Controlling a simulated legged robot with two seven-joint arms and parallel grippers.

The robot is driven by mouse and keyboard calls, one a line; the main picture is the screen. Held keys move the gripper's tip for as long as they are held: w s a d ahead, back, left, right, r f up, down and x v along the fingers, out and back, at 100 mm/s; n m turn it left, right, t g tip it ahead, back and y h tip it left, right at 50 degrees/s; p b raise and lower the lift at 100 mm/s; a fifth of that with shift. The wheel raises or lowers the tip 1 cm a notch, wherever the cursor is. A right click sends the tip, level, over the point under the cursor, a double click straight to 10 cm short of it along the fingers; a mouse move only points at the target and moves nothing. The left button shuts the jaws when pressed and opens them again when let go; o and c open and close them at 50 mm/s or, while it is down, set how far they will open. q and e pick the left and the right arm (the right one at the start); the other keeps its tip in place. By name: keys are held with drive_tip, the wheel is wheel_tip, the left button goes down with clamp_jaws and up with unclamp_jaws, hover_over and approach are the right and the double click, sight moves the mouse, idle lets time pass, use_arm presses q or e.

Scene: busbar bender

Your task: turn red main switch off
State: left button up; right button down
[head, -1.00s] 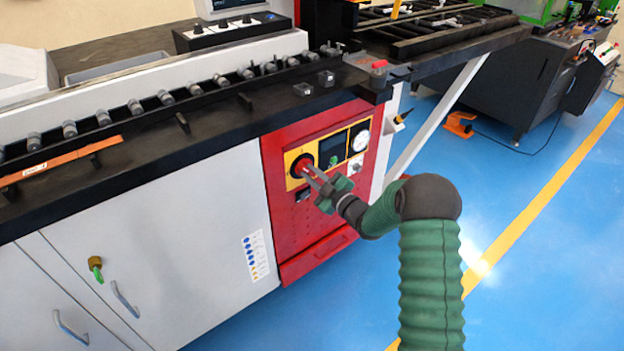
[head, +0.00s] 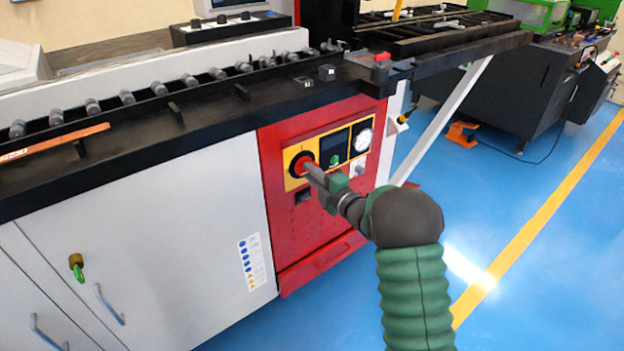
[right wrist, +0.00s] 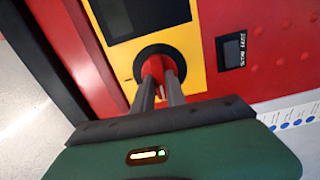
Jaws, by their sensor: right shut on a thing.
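The red main switch (head: 302,164) is a red rotary knob on a black round base, set on a yellow plate in the red panel of the machine. In the right wrist view the red knob (right wrist: 154,68) sits between the two grey fingers. My right gripper (head: 309,170) is shut on the knob, its fingertips at the panel. It also shows in the right wrist view (right wrist: 160,80). The fingers hide part of the knob, and I cannot tell its exact angle. My left gripper is not in view.
A dark display (head: 334,149) and a white gauge (head: 362,139) sit right of the switch. The black worktop edge (head: 215,130) overhangs the panel.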

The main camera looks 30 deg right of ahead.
drive_tip(key=shift+a+f+n, duration=0.35)
drive_tip(key=shift+n, duration=0.05)
drive_tip(key=c, duration=1.6)
unclamp_jaws()
drive_tip(key=shift+o, duration=1.1)
drive_tip(key=shift+r, duration=0.15)
drive_tip(key=shift+s+d, duration=0.1)
drive_tip(key=shift+d, duration=0.05)
drive_tip(key=s+p, duration=0.1)
drive_tip(key=s, duration=0.4)
drive_tip(key=s+d+p, duration=0.1)
drive_tip(key=s, duration=0.5)
drive_tip(key=s+p, duration=0.1)
drive_tip(key=s, duration=0.4)
drive_tip(key=shift+s+d, duration=0.15)
drive_tip(key=shift+s, duration=0.15)
